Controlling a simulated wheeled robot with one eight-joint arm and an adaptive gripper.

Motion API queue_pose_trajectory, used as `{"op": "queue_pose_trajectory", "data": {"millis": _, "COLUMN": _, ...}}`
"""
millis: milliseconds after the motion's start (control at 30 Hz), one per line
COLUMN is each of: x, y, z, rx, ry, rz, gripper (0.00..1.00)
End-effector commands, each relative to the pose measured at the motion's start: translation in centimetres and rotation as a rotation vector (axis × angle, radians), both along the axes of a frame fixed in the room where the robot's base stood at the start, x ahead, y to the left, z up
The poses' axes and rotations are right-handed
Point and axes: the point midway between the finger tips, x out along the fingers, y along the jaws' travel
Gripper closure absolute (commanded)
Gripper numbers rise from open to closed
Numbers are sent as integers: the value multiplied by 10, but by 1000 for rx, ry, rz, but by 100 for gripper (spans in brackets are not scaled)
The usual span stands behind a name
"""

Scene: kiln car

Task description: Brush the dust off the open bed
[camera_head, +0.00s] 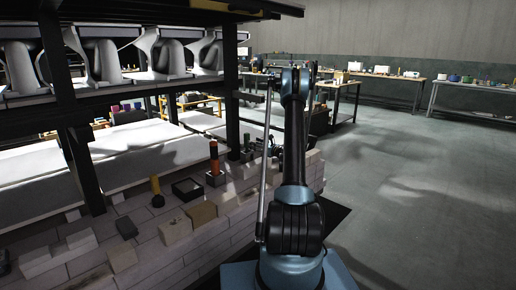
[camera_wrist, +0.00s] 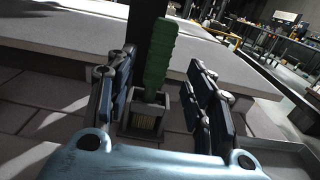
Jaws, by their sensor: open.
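In the wrist view my gripper (camera_wrist: 162,58) is open, with one finger on each side of a green-handled brush (camera_wrist: 158,60). The brush stands upright, slightly tilted, with pale bristles low in a small grey holder (camera_wrist: 162,102). I cannot tell whether the fingers touch the handle. A pale flat bed (camera_wrist: 60,65) lies behind the brush. In the head view pale beds (camera_head: 70,160) lie under the shelf at left, with shadows across them. I cannot make out dust on them. My gripper is not clearly visible in the head view.
A black post (camera_wrist: 143,25) rises behind the brush. The brick ledge (camera_head: 150,245) carries loose blocks, an orange-and-black handled tool (camera_head: 214,160) and a yellow-handled tool (camera_head: 156,190). The shelf above holds white ware (camera_head: 100,60). Floor at right (camera_head: 420,200) is clear; benches stand behind.

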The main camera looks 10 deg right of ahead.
Motion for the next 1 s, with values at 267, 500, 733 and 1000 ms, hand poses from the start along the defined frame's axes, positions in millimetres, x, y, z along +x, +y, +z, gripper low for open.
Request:
{"op": "queue_pose_trajectory", "data": {"millis": 267, "x": 14, "y": 11, "z": 0, "rx": 0, "ry": 0, "rz": 2, "gripper": 52}}
{"op": "queue_pose_trajectory", "data": {"millis": 500, "x": 27, "y": 21, "z": 0, "rx": 0, "ry": 0, "rz": 2, "gripper": 52}}
{"op": "queue_pose_trajectory", "data": {"millis": 733, "x": 39, "y": 29, "z": 0, "rx": 0, "ry": 0, "rz": 2, "gripper": 52}}
{"op": "queue_pose_trajectory", "data": {"millis": 1000, "x": 52, "y": 39, "z": 0, "rx": 0, "ry": 0, "rz": 2, "gripper": 52}}
